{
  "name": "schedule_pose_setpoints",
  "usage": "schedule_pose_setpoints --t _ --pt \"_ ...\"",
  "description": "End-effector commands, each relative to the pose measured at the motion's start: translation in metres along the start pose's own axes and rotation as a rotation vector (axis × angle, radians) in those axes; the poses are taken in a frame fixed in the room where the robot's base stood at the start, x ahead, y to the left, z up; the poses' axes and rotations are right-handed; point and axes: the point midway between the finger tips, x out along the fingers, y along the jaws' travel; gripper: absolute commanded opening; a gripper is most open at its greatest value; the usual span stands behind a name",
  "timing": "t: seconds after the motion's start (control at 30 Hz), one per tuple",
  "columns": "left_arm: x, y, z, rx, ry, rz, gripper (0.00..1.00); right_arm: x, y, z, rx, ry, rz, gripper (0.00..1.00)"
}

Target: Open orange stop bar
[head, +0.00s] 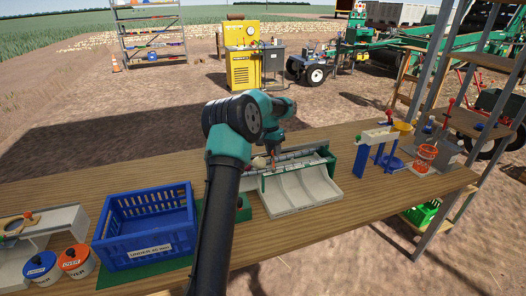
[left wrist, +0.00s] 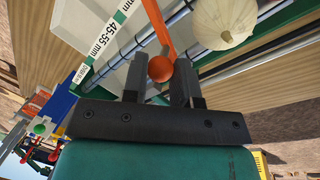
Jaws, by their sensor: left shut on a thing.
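The orange stop bar (left wrist: 160,28) shows in the left wrist view as a flat orange strip ending in a round orange knob (left wrist: 160,68). My left gripper (left wrist: 160,85) is shut on this knob, with one dark finger on each side. A pale onion (left wrist: 225,20) lies close beside the bar, near rails and a strip marked 45-55 mm (left wrist: 105,38). My right gripper is not in view.
A blue crate (head: 150,228) stands left of my arm on the wooden table (head: 350,205). Blue and orange lidded buckets (head: 75,262) stand at the front left. A blue and white stand (head: 383,140) and an orange basket (head: 425,155) are at the right.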

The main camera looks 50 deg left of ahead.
Motion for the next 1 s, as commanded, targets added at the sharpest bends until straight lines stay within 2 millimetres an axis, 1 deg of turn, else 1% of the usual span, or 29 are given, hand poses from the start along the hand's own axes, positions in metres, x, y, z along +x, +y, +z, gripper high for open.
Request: schedule_pose_setpoints --t 0.3,0.33,0.4,0.63,0.77,0.87,1.0 --pt "-0.001 0.001 -0.001 0.007 -0.001 -0.002 0.0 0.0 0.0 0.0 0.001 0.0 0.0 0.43" --pt "-0.001 0.001 -0.001 0.007 -0.001 -0.002 0.29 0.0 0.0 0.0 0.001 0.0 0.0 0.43" --pt "-0.001 0.001 -0.001 0.007 -0.001 -0.002 0.36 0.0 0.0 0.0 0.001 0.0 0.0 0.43" --pt "0.0 0.001 -0.001 0.007 -0.002 -0.001 0.36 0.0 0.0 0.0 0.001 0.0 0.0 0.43" --pt "-0.004 0.001 -0.001 0.006 -0.001 -0.002 0.36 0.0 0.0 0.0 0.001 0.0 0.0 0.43" --pt "-0.013 0.001 -0.001 0.007 -0.001 -0.002 0.36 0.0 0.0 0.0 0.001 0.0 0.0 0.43" --pt "-0.033 0.002 -0.001 0.007 0.002 -0.002 0.36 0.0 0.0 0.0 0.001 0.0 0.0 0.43"
